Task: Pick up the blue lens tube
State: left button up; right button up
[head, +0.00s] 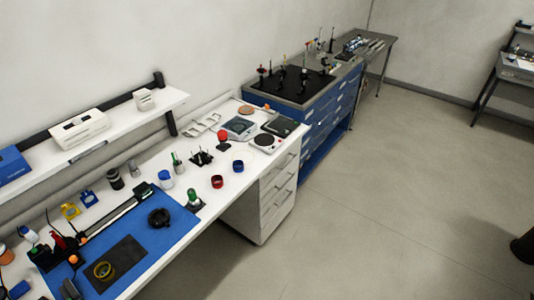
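A short blue ring-shaped tube (238,166), which looks like the blue lens tube, stands on the white bench near its front edge. A similar red ring (217,182) stands to its left and nearer to me, apart from it. Neither of my grippers is in view, and nothing touches the blue tube.
The white bench (182,235) carries a blue mat (160,242) with a rail and a black ring part. A white-and-blue jar (165,180), a red-topped part (222,138) and a round-plated device (265,142) stand near the tube. A blue drawer cabinet (322,127) stands beyond. The floor at right is mostly clear.

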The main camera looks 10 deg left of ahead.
aim_at(238, 168)
jog(key=z, duration=0.05)
jog(key=i, duration=1.05)
jog(key=u, duration=0.8)
jog(key=i, duration=0.9)
jog(key=u, duration=0.65)
